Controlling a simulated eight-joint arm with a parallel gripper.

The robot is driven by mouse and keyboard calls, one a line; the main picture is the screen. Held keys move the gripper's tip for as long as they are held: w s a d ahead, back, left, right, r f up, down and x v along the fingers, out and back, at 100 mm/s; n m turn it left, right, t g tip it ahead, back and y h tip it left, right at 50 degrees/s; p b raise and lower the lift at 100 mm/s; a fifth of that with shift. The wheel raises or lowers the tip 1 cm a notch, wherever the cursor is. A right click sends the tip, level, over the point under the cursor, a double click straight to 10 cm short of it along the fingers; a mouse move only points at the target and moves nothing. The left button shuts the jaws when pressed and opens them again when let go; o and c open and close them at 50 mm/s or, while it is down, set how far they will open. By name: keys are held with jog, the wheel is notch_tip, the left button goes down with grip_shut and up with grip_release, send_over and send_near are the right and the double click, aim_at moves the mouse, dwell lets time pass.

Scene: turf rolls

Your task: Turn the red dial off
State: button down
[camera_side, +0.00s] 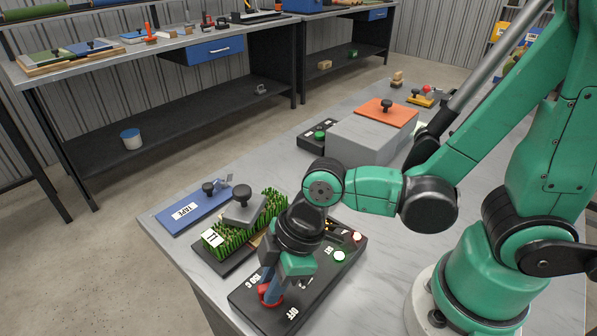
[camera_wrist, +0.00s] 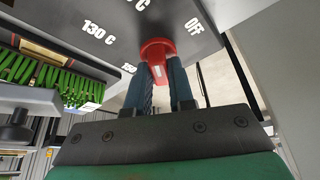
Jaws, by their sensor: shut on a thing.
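The red dial (camera_side: 266,294) sits near the front end of a black panel (camera_side: 243,297) on the table. My gripper (camera_side: 271,285) points down at it, with its blue fingers shut on the dial's sides. In the wrist view the red dial (camera_wrist: 157,47) shows between the two fingers of my gripper (camera_wrist: 160,78). A pale mark on the dial faces the gripper body. The white OFF label (camera_wrist: 193,25) lies to the right of the dial, and temperature labels (camera_wrist: 99,30) lie to its left. The fingers partly hide the dial in the side view.
A turf block (camera_side: 228,238) with a grey knobbed plate (camera_side: 243,211) stands close beside the panel. A blue knobbed plate (camera_side: 180,212) lies beyond it. A grey block (camera_side: 370,140) with an orange plate (camera_side: 386,112) stands farther back.

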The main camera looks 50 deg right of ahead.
jog(key=m+t, duration=0.1)
jog(key=m, duration=0.2)
jog(key=m+h, duration=0.1)
jog(key=m, duration=0.1)
jog(key=shift+s+a+m+t+h, duration=0.1)
jog(key=shift+m+t+h, duration=0.2)
jog(key=shift+m+t, duration=0.1)
jog(key=m+h, duration=0.2)
jog(key=m, duration=0.3)
jog(key=shift+a+m, duration=0.1)
jog(key=shift+m, duration=0.3)
jog(key=c, duration=0.8)
grip_release()
jog(key=shift+o, duration=0.2)
jog(key=shift+v, duration=2.8)
